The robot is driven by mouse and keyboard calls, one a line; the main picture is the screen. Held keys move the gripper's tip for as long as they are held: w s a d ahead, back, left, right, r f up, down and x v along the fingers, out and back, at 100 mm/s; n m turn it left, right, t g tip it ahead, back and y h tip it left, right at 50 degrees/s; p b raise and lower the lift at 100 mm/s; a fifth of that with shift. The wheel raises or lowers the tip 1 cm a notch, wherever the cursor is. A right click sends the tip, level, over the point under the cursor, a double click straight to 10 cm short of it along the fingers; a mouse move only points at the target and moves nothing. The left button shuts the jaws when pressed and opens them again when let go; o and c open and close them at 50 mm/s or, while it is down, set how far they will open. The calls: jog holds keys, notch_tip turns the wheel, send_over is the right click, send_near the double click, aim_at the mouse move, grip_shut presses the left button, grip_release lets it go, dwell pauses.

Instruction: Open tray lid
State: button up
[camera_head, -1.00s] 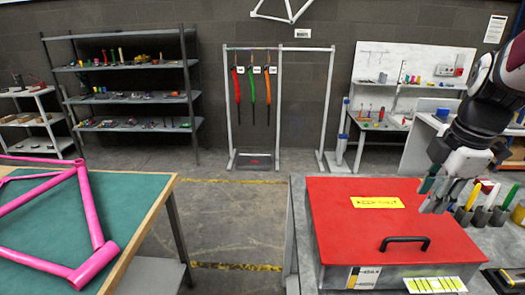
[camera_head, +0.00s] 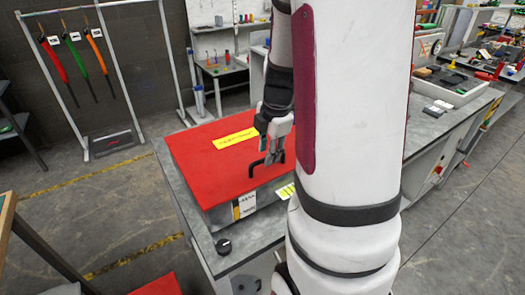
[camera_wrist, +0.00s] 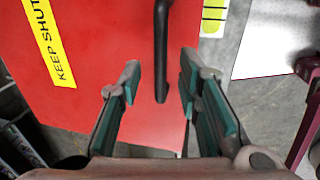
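The tray is a metal box (camera_head: 220,217) with a flat red lid (camera_head: 205,165), which lies shut on it. A yellow "KEEP SHUT" label (camera_head: 236,139) is on the lid; it also shows in the wrist view (camera_wrist: 50,45). A black bar handle (camera_head: 256,166) stands near the lid's edge. My gripper (camera_head: 272,140) is just above the handle, which it partly hides. In the wrist view my gripper (camera_wrist: 161,80) is open, its teal-padded fingers apart, and the handle (camera_wrist: 162,50) shows in the gap between them. I cannot tell whether they touch it.
The box stands on a grey workbench (camera_head: 262,235) with a small black round object (camera_head: 223,246) near its front edge. My own arm hides much of the bench. A rack with red, green and orange hanging items (camera_head: 75,65) stands behind, with open floor before it.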

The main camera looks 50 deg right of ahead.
jog(key=shift+w+f, duration=0.1)
jog(key=shift+f, duration=0.55)
grip_shut()
jog(key=shift+r, duration=0.15)
